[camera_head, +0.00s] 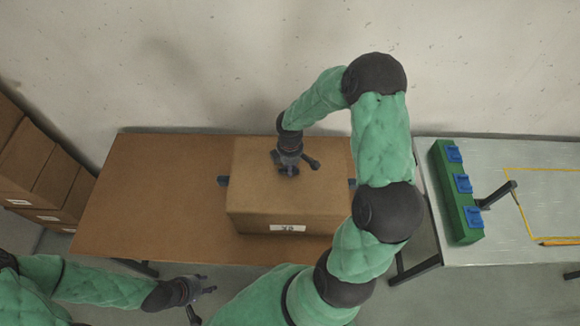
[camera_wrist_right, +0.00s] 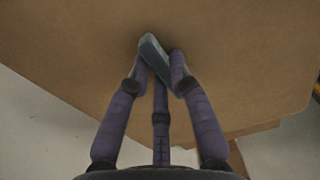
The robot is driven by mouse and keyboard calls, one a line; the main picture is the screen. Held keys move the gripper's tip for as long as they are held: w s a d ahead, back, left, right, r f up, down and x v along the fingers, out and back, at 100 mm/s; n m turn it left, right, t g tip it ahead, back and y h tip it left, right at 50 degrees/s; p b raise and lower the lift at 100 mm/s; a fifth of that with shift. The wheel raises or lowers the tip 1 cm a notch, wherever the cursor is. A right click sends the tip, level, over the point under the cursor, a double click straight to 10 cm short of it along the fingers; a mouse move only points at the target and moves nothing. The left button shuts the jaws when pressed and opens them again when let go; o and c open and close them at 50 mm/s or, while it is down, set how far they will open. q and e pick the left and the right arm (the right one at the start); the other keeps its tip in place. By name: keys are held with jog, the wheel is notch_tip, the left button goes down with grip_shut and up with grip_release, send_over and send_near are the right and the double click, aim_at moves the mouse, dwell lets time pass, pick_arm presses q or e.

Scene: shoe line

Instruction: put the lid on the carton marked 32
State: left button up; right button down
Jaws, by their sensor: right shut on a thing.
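A brown carton (camera_head: 285,222) stands on the brown table, with a white label (camera_head: 287,228) on its front; the digits are too blurred to read surely. A flat brown lid (camera_head: 310,195) shows over the carton; I cannot tell whether it is fully seated. My right gripper (camera_head: 289,170) is over the middle of the lid. In the right wrist view, its fingers (camera_wrist_right: 161,58) are shut on a grey handle (camera_wrist_right: 153,52) at the lid's surface. My left gripper (camera_head: 202,298) is open and empty in front of the table, low and left of the carton.
The brown table (camera_head: 140,190) is bare left of the carton. Brown boxes (camera_head: 45,170) are stacked at far left. A grey table (camera_head: 510,210) at right carries a green block (camera_head: 452,190) with blue parts.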

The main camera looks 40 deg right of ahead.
dwell(0.3)
jog(key=c, duration=0.6)
grip_release()
jog(key=shift+c, duration=0.2)
jog(key=shift+r+p, duration=2.7)
jog(key=shift+r, duration=0.8)
jog(key=shift+f, duration=0.1)
